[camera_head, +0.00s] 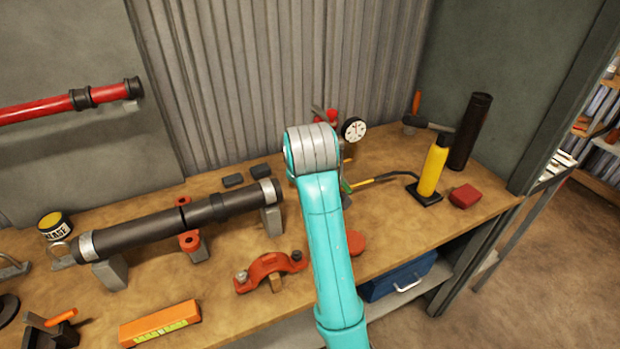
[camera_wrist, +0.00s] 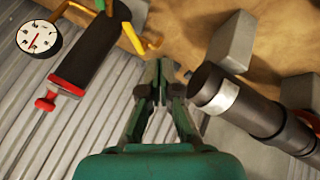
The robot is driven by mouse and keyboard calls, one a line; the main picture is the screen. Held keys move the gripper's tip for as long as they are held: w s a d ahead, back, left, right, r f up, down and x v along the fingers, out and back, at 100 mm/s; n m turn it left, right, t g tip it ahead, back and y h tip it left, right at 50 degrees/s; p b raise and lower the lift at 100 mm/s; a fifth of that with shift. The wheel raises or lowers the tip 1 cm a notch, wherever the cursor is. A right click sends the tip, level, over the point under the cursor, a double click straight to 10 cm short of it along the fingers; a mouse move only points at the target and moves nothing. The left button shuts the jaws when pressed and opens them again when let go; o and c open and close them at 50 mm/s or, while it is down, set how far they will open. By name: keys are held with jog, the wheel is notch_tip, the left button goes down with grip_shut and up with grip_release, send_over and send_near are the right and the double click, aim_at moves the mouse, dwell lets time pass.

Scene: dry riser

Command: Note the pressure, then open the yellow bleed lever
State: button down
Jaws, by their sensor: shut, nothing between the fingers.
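The round white pressure gauge (camera_head: 354,129) stands at the back of the bench, right of my arm. In the wrist view the gauge (camera_wrist: 39,38) shows a red needle, but its figures are too small to read. Beside it is a dark cylinder body (camera_wrist: 100,42) with a red collar and red knob. Yellow bent pieces stick out at its upper end, one to the left and one to the right (camera_wrist: 130,38); I cannot tell which is the bleed lever. My gripper (camera_wrist: 158,68) is shut and empty, apart from them. My arm hides most of this fitting in the head view.
A black pipe (camera_head: 150,226) rests on grey blocks at the left. A red clamp (camera_head: 270,269) and an orange level (camera_head: 160,323) lie in front. Corrugated metal backs the bench.

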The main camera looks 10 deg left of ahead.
jog(key=x, duration=0.9)
jog(key=shift+w+f, duration=0.15)
jog(key=shift+f, duration=0.15)
jog(key=shift+w+d, duration=0.25)
jog(key=shift+w, duration=0.3)
jog(key=shift+w+d, duration=0.25)
jog(key=shift+w, duration=0.3)
jog(key=shift+w+d, duration=0.25)
jog(key=shift+w, duration=0.5)
jog(key=shift+w+d+n+y, duration=0.25)
jog(key=shift+d+n+y, duration=0.05)
jog(key=shift+n, duration=0.2)
jog(key=shift+w+d+n+g+y, duration=0.55)
jog(key=shift+w+n+y, duration=0.15)
jog(key=shift+n, duration=0.5)
jog(key=n, duration=0.1)
jog(key=w+n+g+y, duration=0.1)
jog(key=shift+w+d+n, duration=0.2)
jog(key=shift+d+n, duration=0.15)
jog(key=shift+n, duration=0.05)
jog(key=shift+w, duration=0.35)
jog(key=shift+w+d, duration=0.1)
jog(key=shift+w, duration=0.05)
